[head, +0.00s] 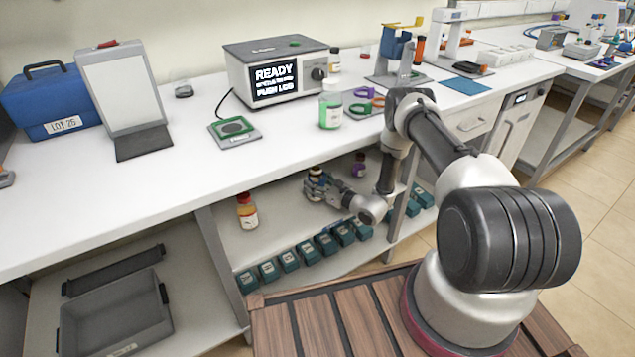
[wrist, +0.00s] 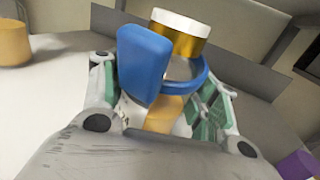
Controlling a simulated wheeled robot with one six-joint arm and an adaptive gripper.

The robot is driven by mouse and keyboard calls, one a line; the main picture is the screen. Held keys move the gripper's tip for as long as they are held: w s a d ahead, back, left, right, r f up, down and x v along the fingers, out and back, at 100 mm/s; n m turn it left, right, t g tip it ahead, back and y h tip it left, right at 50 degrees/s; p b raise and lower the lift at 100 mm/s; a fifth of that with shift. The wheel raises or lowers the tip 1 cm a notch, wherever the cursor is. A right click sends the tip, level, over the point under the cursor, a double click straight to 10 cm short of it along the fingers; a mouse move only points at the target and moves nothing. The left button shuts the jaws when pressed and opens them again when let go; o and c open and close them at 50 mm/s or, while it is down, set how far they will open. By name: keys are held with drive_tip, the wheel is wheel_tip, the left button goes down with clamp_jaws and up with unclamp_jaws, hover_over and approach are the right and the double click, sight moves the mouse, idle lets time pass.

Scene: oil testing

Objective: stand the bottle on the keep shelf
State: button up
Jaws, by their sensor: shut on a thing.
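My gripper (head: 316,186) is inside the open shelf (head: 277,221) under the bench, shut on a bottle. The bottle shows a white cap (wrist: 180,21) over an amber body in the wrist view, and its cap also shows in the head view (head: 315,169). A blue ring with a flat tag (wrist: 145,65) sits around the bottle, below the cap. My fingers hide the bottle's lower part, and I cannot tell whether its base touches the shelf.
Several teal boxes (head: 289,261) line the front. Bare shelf lies between the red-capped bottle and my gripper.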

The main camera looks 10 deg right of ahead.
drive_tip(key=shift+f, duration=0.1)
drive_tip(key=o, duration=1.4)
drive_tip(key=shift+o, duration=0.2)
drive_tip(key=shift+s+d, duration=0.2)
drive_tip(key=v, duration=1.1)
drive_tip(key=shift+s, duration=0.25)
